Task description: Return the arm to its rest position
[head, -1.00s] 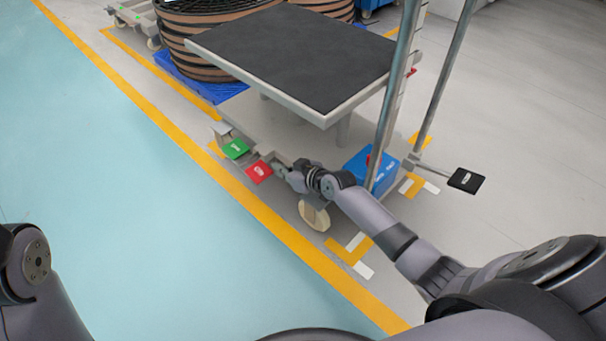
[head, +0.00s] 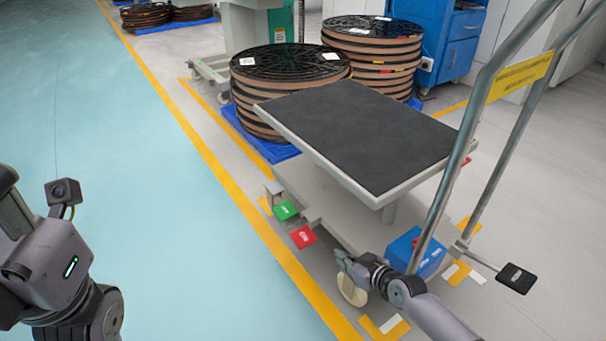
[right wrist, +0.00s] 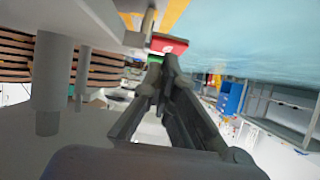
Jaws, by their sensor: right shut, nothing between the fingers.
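My right gripper (head: 342,257) is shut and empty beside the lower near side of the lift cart (head: 262,112). It is just right of the red pedal (head: 303,237) and apart from it in the head view. The green pedal (head: 286,210) is a little farther left. In the right wrist view the closed fingers (right wrist: 160,78) point toward the red pedal (right wrist: 168,45), with a strip of the green pedal (right wrist: 155,59) below it. My left forearm and wrist show at the left edge of the head view; the left gripper's fingers are not visible.
A blue box (head: 415,250), cart handle posts (head: 475,125), a black pedal (head: 517,277) and a caster wheel (head: 352,290) are close to my right arm. Cable reels (head: 290,68) stand behind the cart. The teal floor (head: 170,220) at left is clear.

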